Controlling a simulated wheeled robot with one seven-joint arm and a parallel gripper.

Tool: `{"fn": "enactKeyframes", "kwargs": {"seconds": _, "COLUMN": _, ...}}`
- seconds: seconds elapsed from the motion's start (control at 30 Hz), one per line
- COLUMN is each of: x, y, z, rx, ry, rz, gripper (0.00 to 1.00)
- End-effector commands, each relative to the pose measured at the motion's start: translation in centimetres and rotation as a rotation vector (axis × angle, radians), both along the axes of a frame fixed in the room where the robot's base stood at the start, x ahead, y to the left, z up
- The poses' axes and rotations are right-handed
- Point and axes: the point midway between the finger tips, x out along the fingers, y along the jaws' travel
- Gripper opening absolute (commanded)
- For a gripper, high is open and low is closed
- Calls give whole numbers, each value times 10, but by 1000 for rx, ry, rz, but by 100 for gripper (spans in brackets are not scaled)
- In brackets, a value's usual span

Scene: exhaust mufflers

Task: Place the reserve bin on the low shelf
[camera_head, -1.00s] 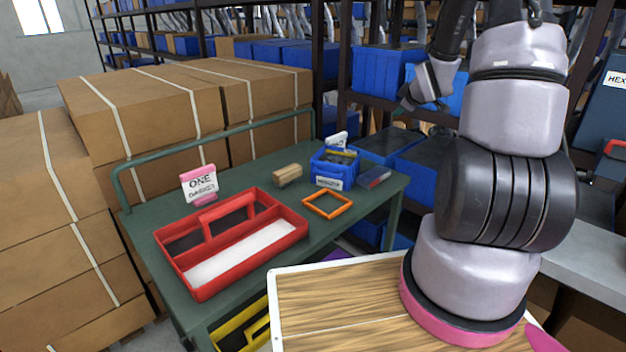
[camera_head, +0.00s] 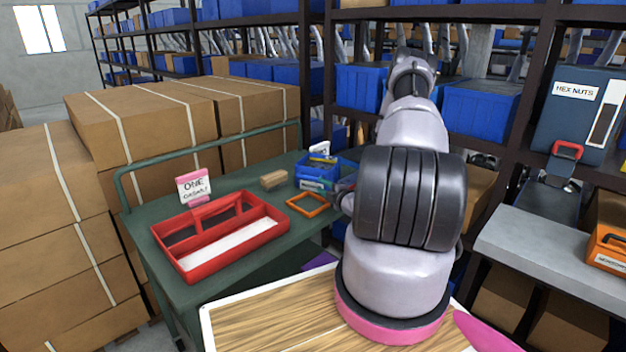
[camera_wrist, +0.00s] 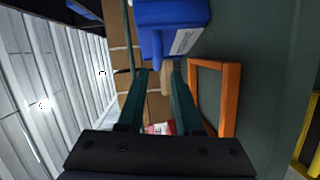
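A small blue bin (camera_head: 304,171) with a white label stands at the back right of the green cart top (camera_head: 240,290). Its label is too small to read. In the wrist view the blue bin (camera_wrist: 170,20) is at the top, just beyond the fingertips. My gripper (camera_wrist: 160,70) is open, with a clear gap between its two dark green fingers and nothing held. In the head view my arm reaches to the cart's right edge, and its end is partly hidden. I cannot tell which surface is the low shelf; a grey shelf (camera_head: 530,245) stands at right.
An orange frame (camera_head: 322,208) lies beside the bin; it also shows in the wrist view (camera_wrist: 232,85). A wooden block (camera_head: 274,180), a red tray (camera_head: 190,275) and a sign (camera_head: 193,187) are on the cart. An orange bin (camera_head: 600,266) sits on the grey shelf.

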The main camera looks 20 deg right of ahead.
Motion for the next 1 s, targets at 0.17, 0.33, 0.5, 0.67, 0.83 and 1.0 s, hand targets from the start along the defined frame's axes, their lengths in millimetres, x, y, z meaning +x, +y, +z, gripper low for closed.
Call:
{"fn": "enactKeyframes", "kwargs": {"seconds": 0.17, "x": 27, "y": 3, "z": -2, "rx": 0, "ry": -1, "rz": 1, "gripper": 35}}
{"fn": "enactKeyframes", "kwargs": {"seconds": 0.33, "x": 38, "y": 4, "z": -3, "rx": 1, "ry": -1, "rz": 0, "gripper": 35}}
{"fn": "enactKeyframes", "kwargs": {"seconds": 0.5, "x": 63, "y": 9, "z": -4, "rx": 1, "ry": -1, "rz": 1, "gripper": 35}}
{"fn": "enactKeyframes", "kwargs": {"seconds": 0.67, "x": 82, "y": 10, "z": -6, "rx": 1, "ry": 0, "rz": 0, "gripper": 35}}
{"fn": "enactKeyframes", "kwargs": {"seconds": 0.83, "x": 85, "y": 10, "z": -7, "rx": 2, "ry": 1, "rz": -1, "gripper": 35}}
{"fn": "enactKeyframes", "kwargs": {"seconds": 1.0, "x": 85, "y": 10, "z": -7, "rx": 2, "ry": 1, "rz": -1, "gripper": 16}}
